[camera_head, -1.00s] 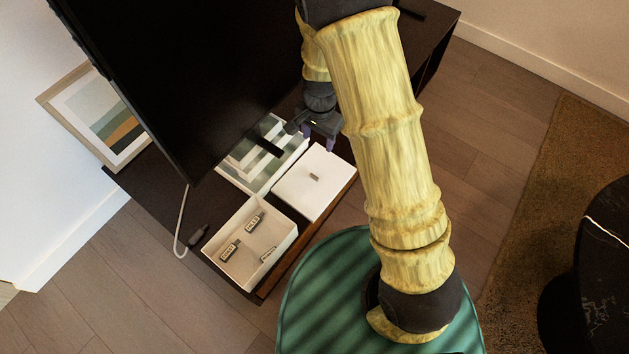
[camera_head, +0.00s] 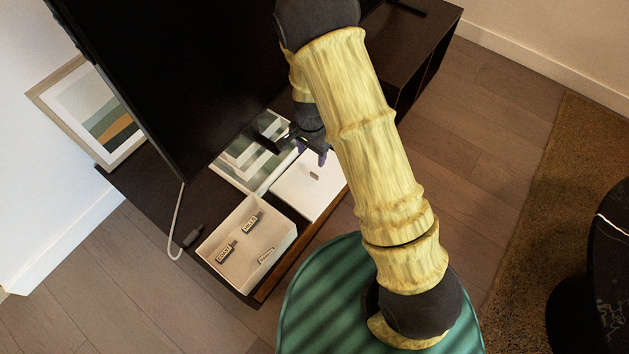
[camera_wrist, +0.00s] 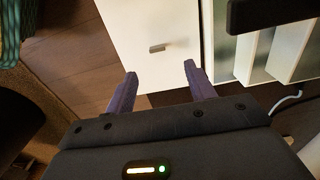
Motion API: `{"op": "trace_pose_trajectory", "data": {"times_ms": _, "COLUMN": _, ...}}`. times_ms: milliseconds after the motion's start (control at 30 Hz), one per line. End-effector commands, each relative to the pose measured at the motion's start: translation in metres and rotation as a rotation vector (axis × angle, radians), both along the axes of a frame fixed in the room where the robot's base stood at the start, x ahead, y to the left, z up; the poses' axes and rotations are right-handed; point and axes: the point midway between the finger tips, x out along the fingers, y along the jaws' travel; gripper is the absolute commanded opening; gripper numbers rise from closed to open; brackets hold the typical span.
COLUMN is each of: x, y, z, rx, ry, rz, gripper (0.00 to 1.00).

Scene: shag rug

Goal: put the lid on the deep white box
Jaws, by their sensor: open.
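The deep white box (camera_head: 287,238) stands open on the dark cabinet, with several small labelled pieces inside. The white lid (camera_head: 296,191) is a flat square panel with a small grey knob (camera_head: 314,175). It lies on the cabinet just beyond the box, near the front edge. In the wrist view the lid (camera_wrist: 150,20) and its knob (camera_wrist: 157,48) lie ahead of the fingertips. My gripper (camera_head: 312,154) is open and empty over the lid's far part. Its two fingers (camera_wrist: 160,70) are apart, roughly in line with the knob and not touching it. The box is outside the wrist view.
A large dark screen (camera_head: 180,70) rises behind the lid and box. A cable (camera_head: 177,225) hangs left of the box. A framed print (camera_head: 95,110) leans at the wall.

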Motion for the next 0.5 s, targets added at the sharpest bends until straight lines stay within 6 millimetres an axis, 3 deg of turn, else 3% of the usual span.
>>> {"op": "trace_pose_trajectory", "data": {"times_ms": 33, "x": 0.0, "y": -0.001, "z": -0.015, "rx": 0.0, "ry": 0.001, "rz": -0.001, "gripper": 0.55}}
{"op": "trace_pose_trajectory", "data": {"times_ms": 233, "x": 0.0, "y": -0.001, "z": -0.047, "rx": 0.0, "ry": 0.001, "rz": -0.001, "gripper": 0.55}}
{"op": "trace_pose_trajectory", "data": {"times_ms": 500, "x": 0.0, "y": 0.0, "z": -0.054, "rx": 0.001, "ry": -0.001, "rz": 0.0, "gripper": 0.55}}
